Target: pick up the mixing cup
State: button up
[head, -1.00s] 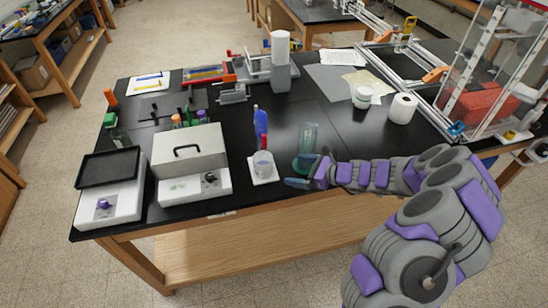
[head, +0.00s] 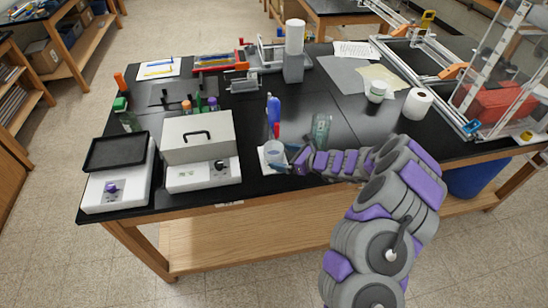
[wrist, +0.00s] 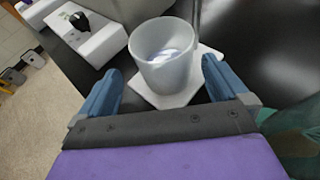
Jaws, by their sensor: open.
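The mixing cup (head: 274,150) is a translucent, whitish cup standing upright on a white square pad near the front edge of the black bench. In the wrist view the mixing cup (wrist: 165,55) stands just ahead of my gripper, between the lines of the two blue fingers. My gripper (head: 283,160) reaches in from the right at the cup's near side. In the wrist view my gripper (wrist: 160,90) is open, one finger to each side of the cup, with nothing held. I cannot tell whether a finger touches the cup.
The white pad (wrist: 178,99) lies under the cup. A blue bottle (head: 273,112) stands behind it, and a clear greenish container (head: 321,129) stands to its right, close to my arm. A white box-like device (head: 198,145) is at the left. Bare bench lies farther right.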

aim_at(282, 157)
jog(key=w+a+f, duration=0.1)
jog(key=w+a+f+b, duration=0.1)
jog(key=a, duration=0.1)
jog(key=shift+w+f, duration=0.25)
jog(key=shift+f, duration=0.05)
jog(key=shift+w+a+f, duration=0.1)
jog(key=shift+w+a, duration=0.1)
jog(key=shift+a, duration=0.15)
jog(key=c, duration=1.1)
jog(key=shift+r, duration=0.2)
